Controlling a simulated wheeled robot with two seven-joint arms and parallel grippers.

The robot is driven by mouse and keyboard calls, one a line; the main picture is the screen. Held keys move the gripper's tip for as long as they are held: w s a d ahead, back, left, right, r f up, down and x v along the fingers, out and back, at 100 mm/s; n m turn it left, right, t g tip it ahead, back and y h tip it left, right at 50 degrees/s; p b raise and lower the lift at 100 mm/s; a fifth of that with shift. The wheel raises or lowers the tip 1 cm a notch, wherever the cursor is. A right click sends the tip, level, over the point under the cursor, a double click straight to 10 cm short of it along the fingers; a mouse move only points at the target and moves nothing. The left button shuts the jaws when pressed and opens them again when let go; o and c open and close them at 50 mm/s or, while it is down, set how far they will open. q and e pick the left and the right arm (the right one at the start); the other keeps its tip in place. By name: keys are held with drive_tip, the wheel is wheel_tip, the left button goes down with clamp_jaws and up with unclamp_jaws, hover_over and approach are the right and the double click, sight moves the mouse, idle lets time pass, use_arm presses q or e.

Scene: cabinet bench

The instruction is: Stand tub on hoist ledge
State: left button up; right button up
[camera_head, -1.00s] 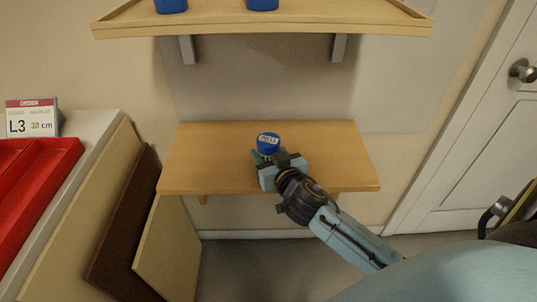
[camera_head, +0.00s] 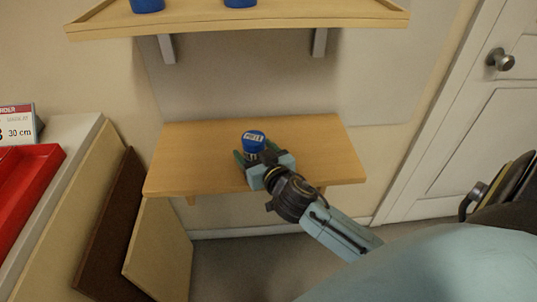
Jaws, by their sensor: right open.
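A blue tub (camera_head: 253,140) with a white label on its top stands upright on the lower wooden ledge (camera_head: 190,160). My right gripper (camera_head: 257,155) is low over the ledge at the tub's near side. Its jaws are open, with a greenish finger showing at the tub's left. The lower part of the tub is hidden by the gripper, so I cannot tell if a finger touches it. My left gripper is not in view.
An upper shelf (camera_head: 290,24) with two blue tubs (camera_head: 148,5) hangs above on grey brackets. A red tray (camera_head: 28,190) and a sign (camera_head: 18,125) are on a counter at left, beside leaning boards (camera_head: 160,250). A white door (camera_head: 465,140) is at right.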

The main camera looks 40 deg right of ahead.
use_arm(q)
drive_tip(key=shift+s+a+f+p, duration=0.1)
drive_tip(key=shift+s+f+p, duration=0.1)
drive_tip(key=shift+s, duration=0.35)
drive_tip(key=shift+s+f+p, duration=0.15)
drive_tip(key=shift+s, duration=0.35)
use_arm(e)
drive_tip(key=v, duration=1.1)
drive_tip(key=shift+s, duration=0.15)
